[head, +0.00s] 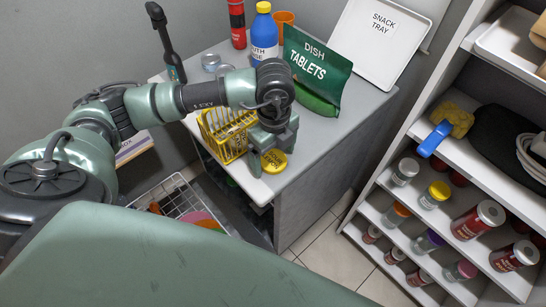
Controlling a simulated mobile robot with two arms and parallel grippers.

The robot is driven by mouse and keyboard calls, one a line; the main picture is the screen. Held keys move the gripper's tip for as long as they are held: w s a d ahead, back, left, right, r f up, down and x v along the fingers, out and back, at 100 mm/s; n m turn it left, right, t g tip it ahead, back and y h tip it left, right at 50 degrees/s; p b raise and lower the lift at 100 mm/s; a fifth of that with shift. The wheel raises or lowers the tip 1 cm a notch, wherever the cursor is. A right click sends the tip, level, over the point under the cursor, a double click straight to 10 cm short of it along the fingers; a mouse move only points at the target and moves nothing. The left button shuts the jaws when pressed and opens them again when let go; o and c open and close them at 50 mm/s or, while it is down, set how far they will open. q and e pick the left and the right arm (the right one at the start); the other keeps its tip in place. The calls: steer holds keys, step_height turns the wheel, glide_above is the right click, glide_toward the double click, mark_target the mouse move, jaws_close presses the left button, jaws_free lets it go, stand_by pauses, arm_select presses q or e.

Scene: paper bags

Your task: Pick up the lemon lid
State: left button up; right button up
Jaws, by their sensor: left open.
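The lemon lid (276,163) is a round yellow disc with small dark print, lying on the grey counter near its front edge. My left gripper (267,151) points down right at the lid, with one finger on its left side. It is open, and the lid lies below it on the counter. The gripper hides the lid's far edge, and I cannot tell whether the fingers touch it. My right gripper is not in view.
A yellow wire basket (222,136) stands close left of the gripper. Behind are a green dish tablets bag (315,70), a blue bottle (264,35) and a white snack tray (378,40). Counter (340,125) right of the lid is clear. A shelf with jars (435,194) stands right.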

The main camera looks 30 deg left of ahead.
arm_select(q)
steer(key=shift+f, duration=0.35)
steer(key=c, duration=1.4)
steer(key=shift+r, duration=0.15)
